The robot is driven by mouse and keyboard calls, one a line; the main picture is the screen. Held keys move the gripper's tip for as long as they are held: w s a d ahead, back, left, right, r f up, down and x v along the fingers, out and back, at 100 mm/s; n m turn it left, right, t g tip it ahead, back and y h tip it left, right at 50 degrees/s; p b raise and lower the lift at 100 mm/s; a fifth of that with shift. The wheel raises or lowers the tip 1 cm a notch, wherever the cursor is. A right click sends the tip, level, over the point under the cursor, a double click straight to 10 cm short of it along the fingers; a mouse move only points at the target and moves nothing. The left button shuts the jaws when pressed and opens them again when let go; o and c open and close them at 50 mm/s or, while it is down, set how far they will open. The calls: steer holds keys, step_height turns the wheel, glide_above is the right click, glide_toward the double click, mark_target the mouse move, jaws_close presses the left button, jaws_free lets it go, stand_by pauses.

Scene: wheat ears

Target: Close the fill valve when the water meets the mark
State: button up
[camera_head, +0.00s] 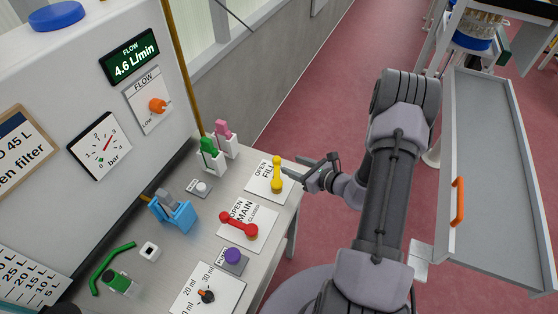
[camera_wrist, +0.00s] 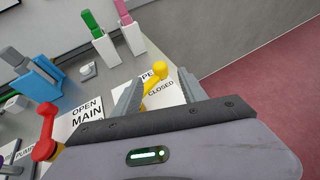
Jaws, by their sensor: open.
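The yellow fill valve handle (camera_head: 277,176) stands on a white plate lettered OPEN and FILL at the bench's right edge. My gripper (camera_head: 298,169) is open just to its right, with the fingers pointing at it. In the wrist view the yellow handle (camera_wrist: 157,77) shows between the two open fingers (camera_wrist: 160,80), beside the word CLOSED. I cannot tell whether the fingers touch it. A litre scale (camera_head: 32,282) is at the lower left. No water level or mark is clear there. A green display (camera_head: 129,55) reads 4.6 L/min.
A red main valve handle (camera_head: 238,224) and a purple knob (camera_head: 233,255) lie nearer. Green (camera_head: 209,147) and pink (camera_head: 223,130) levers stand behind, with a blue clamp-like piece (camera_head: 176,214) to the left. A grey tray (camera_head: 493,170) is at the right.

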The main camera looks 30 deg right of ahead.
mark_target(278, 159)
steer(key=x, duration=0.9)
steer(key=shift+w+b, duration=0.1)
steer(key=shift+b, duration=0.2)
jaws_close()
stand_by(0.8)
